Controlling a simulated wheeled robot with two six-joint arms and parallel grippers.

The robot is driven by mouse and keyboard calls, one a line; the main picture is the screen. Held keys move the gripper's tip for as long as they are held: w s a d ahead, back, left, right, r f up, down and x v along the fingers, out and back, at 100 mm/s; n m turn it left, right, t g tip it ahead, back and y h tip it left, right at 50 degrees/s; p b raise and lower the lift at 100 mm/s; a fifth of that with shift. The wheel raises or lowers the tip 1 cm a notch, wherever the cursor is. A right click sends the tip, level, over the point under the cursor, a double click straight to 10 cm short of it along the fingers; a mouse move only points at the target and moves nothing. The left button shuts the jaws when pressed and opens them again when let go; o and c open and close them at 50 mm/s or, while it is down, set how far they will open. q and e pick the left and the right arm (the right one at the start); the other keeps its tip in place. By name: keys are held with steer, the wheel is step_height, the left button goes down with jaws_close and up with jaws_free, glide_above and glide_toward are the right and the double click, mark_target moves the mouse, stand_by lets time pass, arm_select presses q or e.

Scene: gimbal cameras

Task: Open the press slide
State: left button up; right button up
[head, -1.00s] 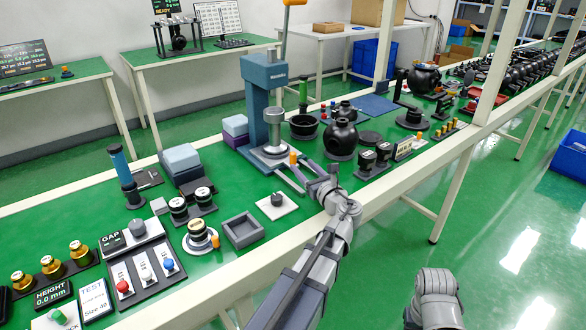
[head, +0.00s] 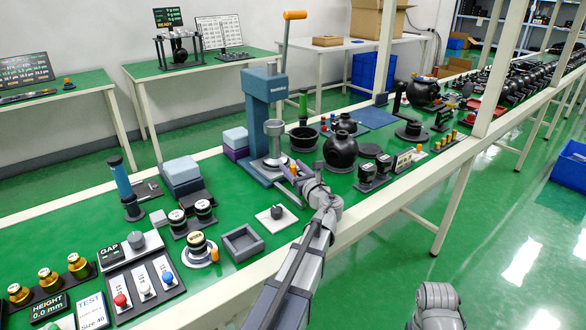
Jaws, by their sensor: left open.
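The press (head: 258,90) is a blue-grey stand with a tall column and an orange-tipped lever (head: 294,15) at its top. A silver ram (head: 274,128) sits above the round metal seat at its base. A small orange knob (head: 293,169), which appears to belong to the slide, stands at the front right of the base. My left gripper (head: 287,177) is open at this knob, with its fingers low beside it. Contact cannot be told, and the fingers partly hide the slide. A grey link of my right arm shows at the bottom right; its gripper is out of view.
A black round pot (head: 340,150) and a black bowl (head: 303,138) stand right of the press. Blue and purple blocks (head: 235,139) stand to its left.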

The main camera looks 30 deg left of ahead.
arm_select(q)
jaws_close()
stand_by(0.4)
stand_by(1.0)
